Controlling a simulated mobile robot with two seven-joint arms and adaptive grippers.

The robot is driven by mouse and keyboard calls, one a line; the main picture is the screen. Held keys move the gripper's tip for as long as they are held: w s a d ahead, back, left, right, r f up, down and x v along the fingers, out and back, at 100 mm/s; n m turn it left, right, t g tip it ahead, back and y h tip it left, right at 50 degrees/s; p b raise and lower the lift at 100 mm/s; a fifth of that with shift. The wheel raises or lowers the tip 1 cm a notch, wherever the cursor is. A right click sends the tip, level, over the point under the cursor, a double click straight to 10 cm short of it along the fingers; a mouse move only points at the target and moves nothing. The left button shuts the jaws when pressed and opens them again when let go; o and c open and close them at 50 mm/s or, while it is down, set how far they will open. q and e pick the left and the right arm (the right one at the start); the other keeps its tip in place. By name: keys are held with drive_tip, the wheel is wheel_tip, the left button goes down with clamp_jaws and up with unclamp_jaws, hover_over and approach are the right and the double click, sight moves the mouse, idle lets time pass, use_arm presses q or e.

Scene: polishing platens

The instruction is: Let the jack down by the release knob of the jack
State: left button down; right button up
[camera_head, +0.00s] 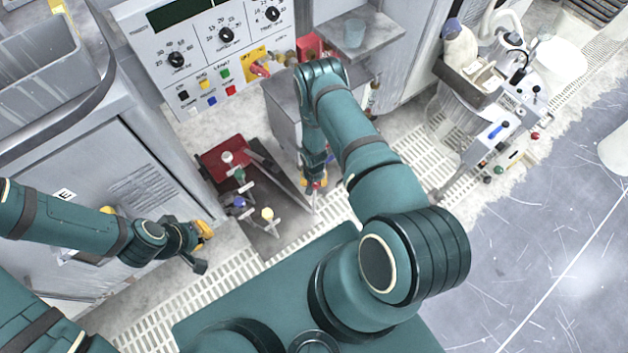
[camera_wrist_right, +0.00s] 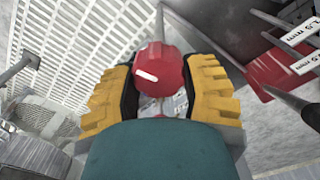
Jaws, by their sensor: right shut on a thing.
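The release knob (camera_wrist_right: 159,71) is a round red knob with a white mark, between the yellow finger pads of my right gripper (camera_wrist_right: 158,88) in the right wrist view. The gripper is shut on it. In the head view my right gripper (camera_head: 315,186) points down at floor level beside the grey cabinet, and the knob is mostly hidden by it. The rest of the jack is hard to make out. My left gripper (camera_head: 203,249) hangs at the left before the grey cabinet, away from the knob; its finger gap is unclear.
A dark plate (camera_head: 272,239) with a red part (camera_head: 212,160) and several coloured knobs lies left of my right gripper. A control panel (camera_head: 222,60) with dials stands behind. White floor grating (camera_head: 408,153) runs alongside. Open floor (camera_head: 545,250) is at the right.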

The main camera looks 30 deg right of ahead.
drive_tip(key=n, duration=0.3)
drive_tip(key=shift+n, duration=0.4)
drive_tip(key=shift+a+n, duration=0.15)
drive_tip(key=shift+n, duration=1.65)
drive_tip(key=o, duration=1.2)
wheel_tip(320, 180, up, 12)
